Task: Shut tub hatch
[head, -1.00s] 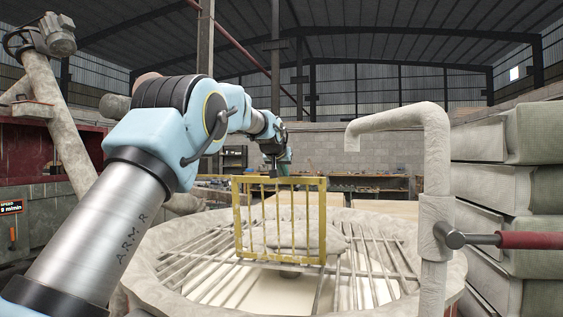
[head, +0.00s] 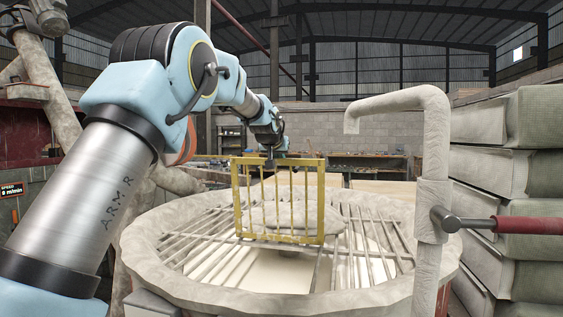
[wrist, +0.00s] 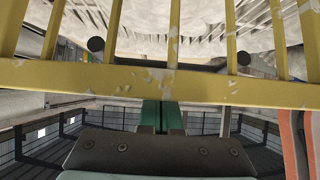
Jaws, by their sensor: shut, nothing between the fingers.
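The tub hatch (head: 278,239), a yellow barred frame, stands upright on the round pale tub (head: 150,283). Metal bars form a grate over the tub on both sides of an opening. My gripper (head: 269,160) is at the hatch's top bar, on its far side. In the wrist view, the shut green fingers (wrist: 161,110) meet the yellow bar (wrist: 110,82), and their tips are hidden by it. They look to touch the bar, with nothing held between them.
A pale sack (head: 285,217) lies on the grate behind the hatch. A coated pipe (head: 434,150) with a red-handled valve (head: 525,224) rises at the tub's right. Stacked grey-green bundles (head: 530,180) fill the right side. A workbench (head: 370,165) stands at the back.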

